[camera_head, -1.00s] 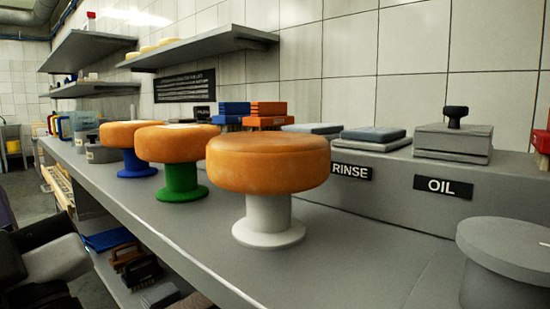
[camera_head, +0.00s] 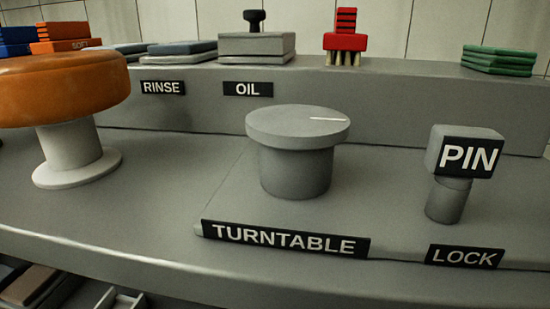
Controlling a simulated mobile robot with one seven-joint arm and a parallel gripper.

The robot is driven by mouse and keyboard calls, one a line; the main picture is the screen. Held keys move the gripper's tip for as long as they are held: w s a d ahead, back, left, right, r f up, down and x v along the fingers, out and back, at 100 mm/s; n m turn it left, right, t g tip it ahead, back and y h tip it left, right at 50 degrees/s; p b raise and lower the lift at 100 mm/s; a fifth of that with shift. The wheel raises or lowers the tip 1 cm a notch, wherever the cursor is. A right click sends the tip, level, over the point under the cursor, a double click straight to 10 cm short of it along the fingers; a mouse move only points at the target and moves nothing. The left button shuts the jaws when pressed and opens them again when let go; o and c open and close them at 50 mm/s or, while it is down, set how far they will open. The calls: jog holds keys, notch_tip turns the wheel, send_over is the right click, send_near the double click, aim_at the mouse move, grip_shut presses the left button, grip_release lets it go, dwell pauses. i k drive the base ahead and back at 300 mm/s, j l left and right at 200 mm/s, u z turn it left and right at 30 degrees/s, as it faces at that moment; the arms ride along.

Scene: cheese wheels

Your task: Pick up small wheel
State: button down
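One orange cheese wheel (camera_head: 62,88) rests on a white pedestal stand (camera_head: 72,148) at the left of the bench. Its left side is cut off by the picture's edge. No other wheel shows now, so I cannot compare sizes from this view. My gripper is not in view.
The grey turntable (camera_head: 297,128), marked with a white line, stands empty mid-bench. A pin block (camera_head: 465,152) stands to its right. Behind is a raised ledge (camera_head: 390,95) with grey blocks (camera_head: 257,45), a red brush (camera_head: 345,42) and green pads (camera_head: 498,60). The bench front edge (camera_head: 200,268) runs below.

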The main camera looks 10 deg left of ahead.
aim_at(36, 91)
jog(key=k+j+u, duration=0.25)
jog(key=k, duration=0.2)
jog(key=k+j+u, duration=0.25)
jog(key=k, duration=0.2)
